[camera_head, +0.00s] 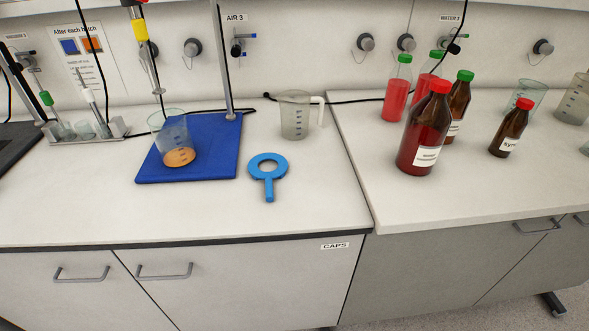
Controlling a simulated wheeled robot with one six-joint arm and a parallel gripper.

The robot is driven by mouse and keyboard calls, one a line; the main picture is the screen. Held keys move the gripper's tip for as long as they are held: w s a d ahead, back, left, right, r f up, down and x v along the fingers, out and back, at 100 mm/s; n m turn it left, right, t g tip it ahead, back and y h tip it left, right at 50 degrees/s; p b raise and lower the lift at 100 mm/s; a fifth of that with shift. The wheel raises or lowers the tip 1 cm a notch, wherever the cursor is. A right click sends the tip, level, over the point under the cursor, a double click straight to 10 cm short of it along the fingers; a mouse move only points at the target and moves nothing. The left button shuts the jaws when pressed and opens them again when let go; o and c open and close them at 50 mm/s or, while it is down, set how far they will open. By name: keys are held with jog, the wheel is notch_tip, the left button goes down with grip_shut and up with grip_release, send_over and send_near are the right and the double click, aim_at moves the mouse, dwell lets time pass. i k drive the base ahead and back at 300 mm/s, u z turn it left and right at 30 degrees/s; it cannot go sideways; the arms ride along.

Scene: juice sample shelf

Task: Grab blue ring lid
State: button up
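The blue ring lid (268,189) lies flat on the white bench, a flat ring with a round hole and a straight handle. Its handle points toward the front edge of the bench. It lies just right of the blue mat and nothing covers it. My gripper is not in view.
A tilted-looking clear beaker with orange liquid (179,156) stands on the blue mat (215,166). A clear jug (294,118) stands behind the lid. A thin metal pole (224,70) rises behind the mat. Brown bottles (424,130) stand on the right bench. Bench in front is clear.

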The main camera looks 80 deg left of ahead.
aim_at(252, 167)
jog(key=u, duration=0.45)
jog(key=i, duration=0.85)
jog(key=u, duration=1.5)
jog(key=i, duration=0.6)
jog(key=u, duration=0.55)
